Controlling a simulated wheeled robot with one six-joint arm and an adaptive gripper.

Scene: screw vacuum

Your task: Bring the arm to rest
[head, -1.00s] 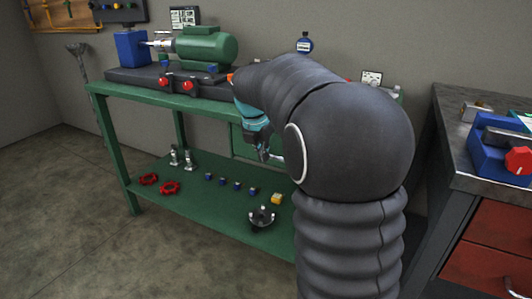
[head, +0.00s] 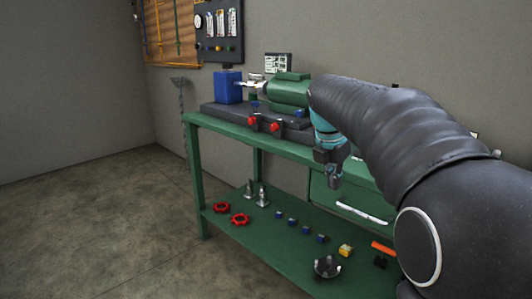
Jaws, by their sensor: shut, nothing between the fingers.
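My arm, in a dark ribbed sleeve, fills the right side of the head view and reaches left toward the green bench (head: 197,185). My gripper (head: 334,182) hangs pointing down at the arm's end, below a teal wrist part, in front of the bench's drawer (head: 338,200). It is small in the picture; it looks shut, with nothing held. I cannot tell whether it touches the bench.
A green motor (head: 290,92) and a blue block (head: 229,88) stand on the dark base (head: 228,113) on the bench top. Red handwheels (head: 240,219), small blue blocks and a dark round part (head: 327,267) lie on the lower shelf. The floor at left is clear.

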